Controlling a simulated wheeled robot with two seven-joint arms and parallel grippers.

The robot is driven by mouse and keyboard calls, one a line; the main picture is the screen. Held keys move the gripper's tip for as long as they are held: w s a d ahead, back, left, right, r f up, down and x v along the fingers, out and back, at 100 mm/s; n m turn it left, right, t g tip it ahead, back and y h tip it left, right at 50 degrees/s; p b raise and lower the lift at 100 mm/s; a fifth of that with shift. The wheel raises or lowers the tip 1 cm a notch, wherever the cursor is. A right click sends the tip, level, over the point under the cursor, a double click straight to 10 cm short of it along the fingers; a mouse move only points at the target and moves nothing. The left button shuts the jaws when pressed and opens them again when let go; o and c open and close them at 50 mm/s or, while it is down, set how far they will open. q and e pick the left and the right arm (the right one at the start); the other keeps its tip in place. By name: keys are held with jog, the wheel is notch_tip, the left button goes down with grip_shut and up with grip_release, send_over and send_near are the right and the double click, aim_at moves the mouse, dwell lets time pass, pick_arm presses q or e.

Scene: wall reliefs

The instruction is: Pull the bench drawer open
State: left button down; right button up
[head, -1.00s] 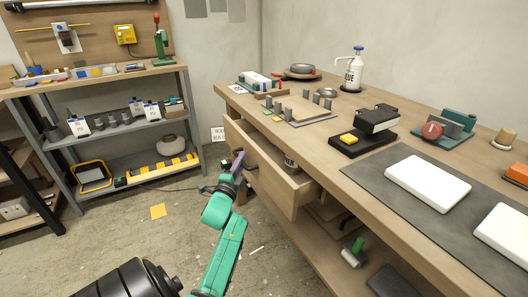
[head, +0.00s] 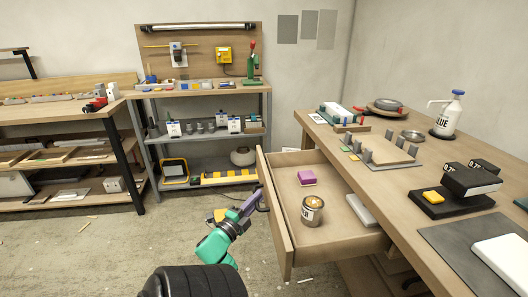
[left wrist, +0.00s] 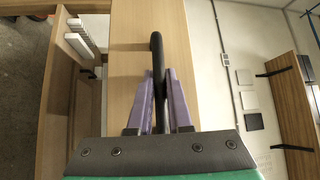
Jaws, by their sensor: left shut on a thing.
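The bench drawer (head: 277,222) stands pulled well out from under the wooden bench top (head: 390,193). Inside it are a purple block (head: 307,177), a labelled tin (head: 312,210) and a pale grey slab (head: 362,210). My left gripper (head: 252,201) is at the outer face of the drawer front. In the left wrist view its purple fingers (left wrist: 160,100) are closed around the dark drawer handle (left wrist: 157,52), against the wooden front (left wrist: 125,45). The far side of the handle is hidden in the head view. My right gripper is not in view.
On the bench are a glue pump bottle (head: 449,115), a black device (head: 470,180) with a yellow block, a grey mat and a pegged board. A grey shelf (head: 205,135) stands behind at the left. The floor (head: 120,240) left of the drawer is largely clear.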

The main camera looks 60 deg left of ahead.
pick_arm(q)
jog(key=shift+a+r, duration=0.1)
jog(key=shift+r, duration=0.05)
jog(key=c, duration=0.8)
grip_release()
jog(key=shift+c, duration=0.2)
jog(key=shift+s, duration=0.15)
jog(key=p+v, duration=0.2)
jog(key=v, duration=1.2)
jog(key=shift+s, duration=0.2)
jog(key=shift+w, duration=0.1)
